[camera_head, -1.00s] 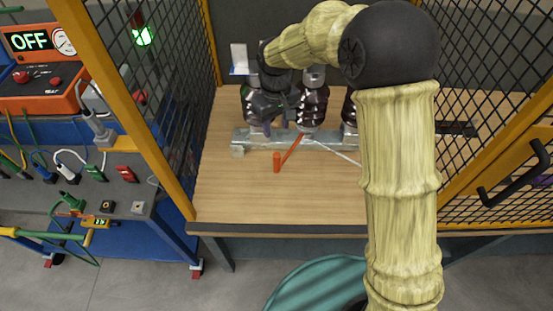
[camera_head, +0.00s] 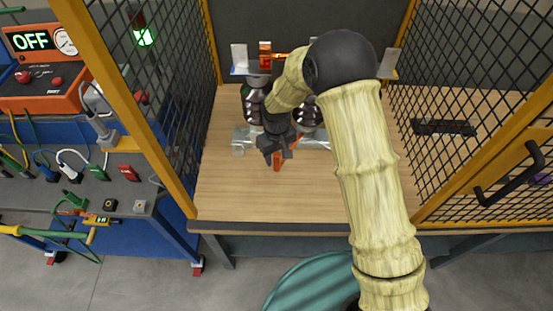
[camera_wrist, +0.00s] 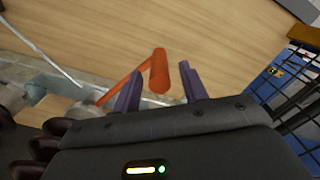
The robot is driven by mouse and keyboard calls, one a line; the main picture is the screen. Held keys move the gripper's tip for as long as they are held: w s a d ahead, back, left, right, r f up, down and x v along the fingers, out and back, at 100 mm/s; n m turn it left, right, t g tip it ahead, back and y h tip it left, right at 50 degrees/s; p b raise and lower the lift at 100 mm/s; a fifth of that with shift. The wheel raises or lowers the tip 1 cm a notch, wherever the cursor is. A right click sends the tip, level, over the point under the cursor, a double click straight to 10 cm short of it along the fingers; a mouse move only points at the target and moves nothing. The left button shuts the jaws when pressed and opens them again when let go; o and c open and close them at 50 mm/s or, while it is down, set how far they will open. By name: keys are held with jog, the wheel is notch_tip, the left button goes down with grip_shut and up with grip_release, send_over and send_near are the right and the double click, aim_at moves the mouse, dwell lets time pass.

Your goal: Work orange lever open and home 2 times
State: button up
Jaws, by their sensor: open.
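The orange lever shows in the head view (camera_head: 277,162) with its upright handle in front of the metal rail on the wooden table. In the wrist view its handle (camera_wrist: 159,70) stands beyond and between my two purple fingertips, and its thin arm runs down left to the rail. My gripper (camera_head: 276,150) is directly above and behind the handle in the head view, and it hides part of the lever arm. In the wrist view my gripper (camera_wrist: 157,80) is open, with a gap on both sides of the handle. I cannot tell whether a finger touches it.
Dark ribbed insulators (camera_head: 308,113) stand on the metal rail (camera_head: 243,137) just behind the lever. Mesh panels close the left (camera_head: 170,110) and right (camera_head: 480,110) sides. The table front (camera_head: 235,195) is clear. A black handle-like part (camera_head: 443,127) lies at right.

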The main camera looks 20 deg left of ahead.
jog(key=shift+f, duration=1.65)
grip_shut()
jog(key=shift+s, duration=0.1)
